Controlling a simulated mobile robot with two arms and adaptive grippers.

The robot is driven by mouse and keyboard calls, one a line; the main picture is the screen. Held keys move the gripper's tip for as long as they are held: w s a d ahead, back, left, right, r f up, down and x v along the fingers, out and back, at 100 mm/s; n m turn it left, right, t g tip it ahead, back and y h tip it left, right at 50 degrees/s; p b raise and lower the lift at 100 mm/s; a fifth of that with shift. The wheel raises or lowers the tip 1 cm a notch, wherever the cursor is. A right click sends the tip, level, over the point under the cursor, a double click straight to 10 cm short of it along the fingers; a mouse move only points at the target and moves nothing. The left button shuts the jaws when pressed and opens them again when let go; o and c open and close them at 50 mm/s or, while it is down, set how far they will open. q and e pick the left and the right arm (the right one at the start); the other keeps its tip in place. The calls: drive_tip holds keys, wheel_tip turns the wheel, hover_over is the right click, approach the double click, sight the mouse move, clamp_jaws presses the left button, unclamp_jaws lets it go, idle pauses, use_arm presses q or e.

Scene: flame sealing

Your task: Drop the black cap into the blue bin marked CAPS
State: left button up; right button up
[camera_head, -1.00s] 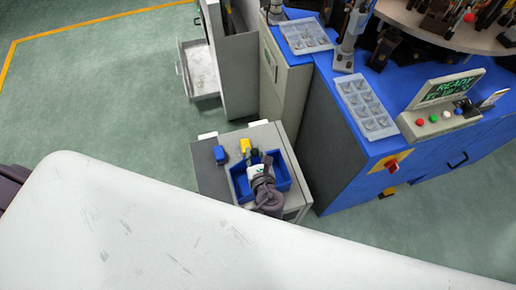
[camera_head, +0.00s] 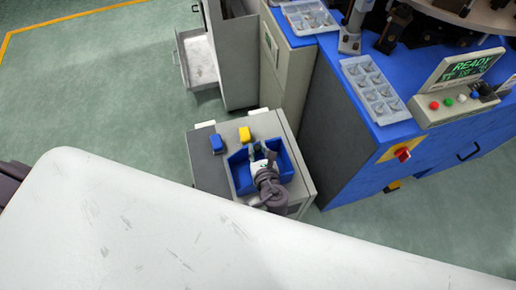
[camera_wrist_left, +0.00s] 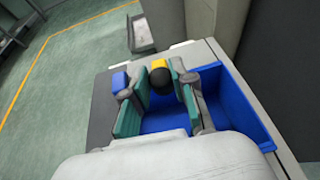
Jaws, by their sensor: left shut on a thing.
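The blue bin (camera_head: 289,168) sits on top of a small grey cabinet. It also shows in the left wrist view (camera_wrist_left: 246,108); no CAPS marking can be read. My left gripper (camera_head: 261,150) is over the bin, pointing towards its far side. In the left wrist view, its two green-padded fingers (camera_wrist_left: 160,92) are shut on the round black cap (camera_wrist_left: 160,77). The cap is at the fingertips, seen against the bin's far side. How high it is above the bin floor cannot be told. My right gripper is not in view.
A small blue object (camera_head: 216,143) and a yellow one (camera_head: 245,134) are by the bin's far edge. The grey cabinet (camera_head: 205,170) carries the bin. A tall cabinet with an open drawer (camera_head: 200,62) and the blue machine (camera_head: 350,140) stand behind and to the right.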

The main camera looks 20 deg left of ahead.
use_arm(q)
drive_tip(key=o, duration=0.9)
drive_tip(key=shift+c, duration=0.2)
drive_tip(key=shift+s+d+r, duration=0.1)
drive_tip(key=shift+s, duration=0.05)
drive_tip(key=v, duration=1.1)
drive_tip(key=shift+s+d, duration=0.2)
drive_tip(key=shift+s, duration=0.05)
drive_tip(key=shift+r, duration=0.1)
